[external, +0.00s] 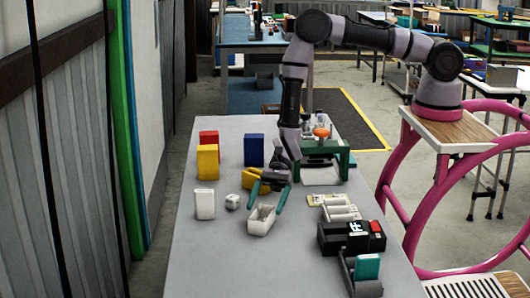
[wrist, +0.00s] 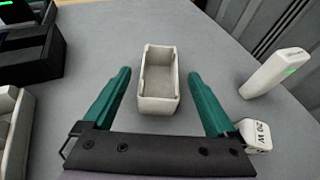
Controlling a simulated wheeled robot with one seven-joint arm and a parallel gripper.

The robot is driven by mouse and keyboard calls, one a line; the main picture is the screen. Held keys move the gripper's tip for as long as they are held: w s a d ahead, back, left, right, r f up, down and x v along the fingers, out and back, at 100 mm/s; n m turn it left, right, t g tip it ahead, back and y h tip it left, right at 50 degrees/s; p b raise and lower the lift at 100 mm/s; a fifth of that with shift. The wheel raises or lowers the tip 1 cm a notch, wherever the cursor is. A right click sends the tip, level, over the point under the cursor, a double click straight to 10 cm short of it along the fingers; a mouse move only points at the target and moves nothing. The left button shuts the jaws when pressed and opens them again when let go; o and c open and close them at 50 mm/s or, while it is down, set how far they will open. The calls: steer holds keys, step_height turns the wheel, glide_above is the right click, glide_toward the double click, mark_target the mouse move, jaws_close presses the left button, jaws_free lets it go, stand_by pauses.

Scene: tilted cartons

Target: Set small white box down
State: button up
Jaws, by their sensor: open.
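A small white open-topped box (external: 261,221) rests upright on the grey table in the external view. Its hollow inside looks empty in the wrist view (wrist: 158,103). My gripper (external: 265,207) points down at it, with its two teal fingers spread. In the wrist view the open gripper (wrist: 159,75) has one finger on each side of the box, with a visible gap on both sides. The gripper holds nothing. I cannot tell exactly how high the fingertips are above the table.
A small white cube (external: 232,201) and an upright white carton (external: 205,204) stand to the left. Yellow (external: 208,162), red (external: 209,137) and blue (external: 254,150) boxes stand behind. A black and red case (external: 350,237) lies front right. The table's front left is clear.

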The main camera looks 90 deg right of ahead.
steer(key=s+d+r+n+g+h, duration=0.15)
steer(key=s+r+n, duration=0.25)
steer(key=r, duration=0.8)
steer(key=s+d+r+n+g+h, duration=0.15)
steer(key=s+r+n, duration=0.25)
steer(key=r, duration=0.8)
steer(key=s+d+r+n+g, duration=0.1)
steer(key=s+d+r+n, duration=0.2)
steer(key=r, duration=0.9)
steer(key=s+d+r+n+t+h, duration=0.3)
steer(key=s+d+r, duration=0.3)
steer(key=s, duration=0.5)
steer(key=s+d+r+n+t+h, duration=0.2)
steer(key=s+d+r+n+h, duration=0.2)
steer(key=s+d+r, duration=0.3)
steer(key=s+r, duration=0.2)
steer(key=s, duration=0.2)
steer(key=shift+s+d+t+h, duration=0.2)
steer(key=shift+s+t+h, duration=0.1)
steer(key=shift+s+t, duration=0.1)
